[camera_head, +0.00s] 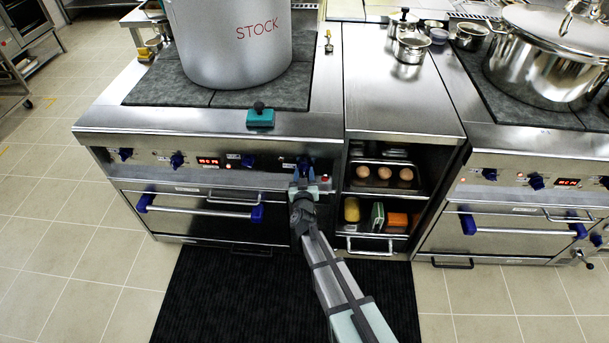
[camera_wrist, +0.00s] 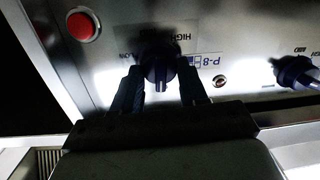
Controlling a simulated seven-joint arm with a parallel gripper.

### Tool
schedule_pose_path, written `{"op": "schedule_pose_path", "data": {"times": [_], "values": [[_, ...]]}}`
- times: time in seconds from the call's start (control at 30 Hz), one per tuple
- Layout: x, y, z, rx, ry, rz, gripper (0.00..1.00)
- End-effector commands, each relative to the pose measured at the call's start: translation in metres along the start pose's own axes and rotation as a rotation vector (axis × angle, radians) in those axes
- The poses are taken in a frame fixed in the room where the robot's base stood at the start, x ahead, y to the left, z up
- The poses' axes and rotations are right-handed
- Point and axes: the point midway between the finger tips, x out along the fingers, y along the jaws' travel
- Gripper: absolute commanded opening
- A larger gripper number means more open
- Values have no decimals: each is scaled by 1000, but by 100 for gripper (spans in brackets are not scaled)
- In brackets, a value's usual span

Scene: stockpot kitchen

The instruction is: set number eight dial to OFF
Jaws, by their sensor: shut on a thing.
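The number eight dial is a dark blue knob beside a "P-8" label. In the head view this dial (camera_head: 304,163) is at the right end of the left stove's front panel. My gripper (camera_wrist: 162,82) has a dark finger on each side of the knob and is shut on it. My gripper also shows in the head view (camera_head: 304,180), in front of the panel. The dial's pointer setting is too dark to read.
A red button (camera_wrist: 83,26) is left of the dial, and another blue dial (camera_wrist: 295,72) is to its right in the wrist view. Below the panel is an oven handle (camera_head: 205,207) with blue ends. A large STOCK pot (camera_head: 230,50) stands on the stove top.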

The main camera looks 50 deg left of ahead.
Motion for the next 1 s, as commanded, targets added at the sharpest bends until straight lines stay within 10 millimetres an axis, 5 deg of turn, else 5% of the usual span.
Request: {"op": "schedule_pose_path", "data": {"times": [0.77,0.8,1.0], "values": [[0,-1,0,-102,-8,6,12],[0,-1,0,-102,-8,6,45],[0,-1,0,-101,-8,6,65]]}}
